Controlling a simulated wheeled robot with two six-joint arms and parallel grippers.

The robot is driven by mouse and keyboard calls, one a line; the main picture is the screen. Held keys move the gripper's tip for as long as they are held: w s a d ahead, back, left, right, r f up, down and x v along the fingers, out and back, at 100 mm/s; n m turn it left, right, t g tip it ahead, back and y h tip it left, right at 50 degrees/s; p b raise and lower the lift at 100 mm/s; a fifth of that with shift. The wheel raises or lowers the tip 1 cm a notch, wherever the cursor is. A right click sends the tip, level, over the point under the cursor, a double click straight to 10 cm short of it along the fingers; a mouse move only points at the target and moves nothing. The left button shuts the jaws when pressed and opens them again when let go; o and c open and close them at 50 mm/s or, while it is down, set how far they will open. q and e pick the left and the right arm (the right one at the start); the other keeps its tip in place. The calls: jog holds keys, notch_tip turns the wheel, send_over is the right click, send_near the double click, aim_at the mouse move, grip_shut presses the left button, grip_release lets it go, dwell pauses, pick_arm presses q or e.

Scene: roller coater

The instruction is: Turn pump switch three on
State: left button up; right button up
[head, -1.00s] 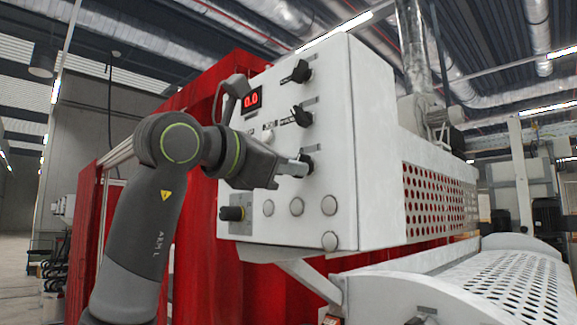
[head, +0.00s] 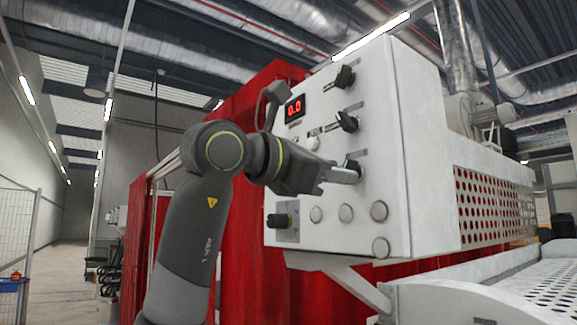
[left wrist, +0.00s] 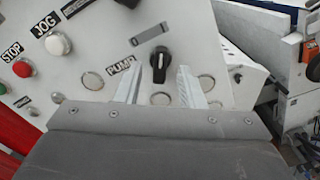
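A white control box (head: 395,200) carries three black rotary switches in a column: the top switch (head: 345,77), the middle switch (head: 347,121) and the lowest switch (head: 353,165). My left gripper (head: 352,174) is at the lowest one and partly hides it. In the left wrist view the left gripper (left wrist: 162,72) is open, one finger on each side of a black switch (left wrist: 160,60), with visible gaps. The switch handle is about upright in that picture. A label reading PUMP is partly hidden by the left finger; its number is not readable. My right gripper is not in view.
In the left wrist view are a white JOG button (left wrist: 58,43) and a red STOP button (left wrist: 23,68). A red curtain (head: 240,240) hangs behind.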

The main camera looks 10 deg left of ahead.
pick_arm(q)
jog(key=b+v, duration=0.5)
jog(key=v, duration=1.1)
jog(key=shift+s+a, duration=0.25)
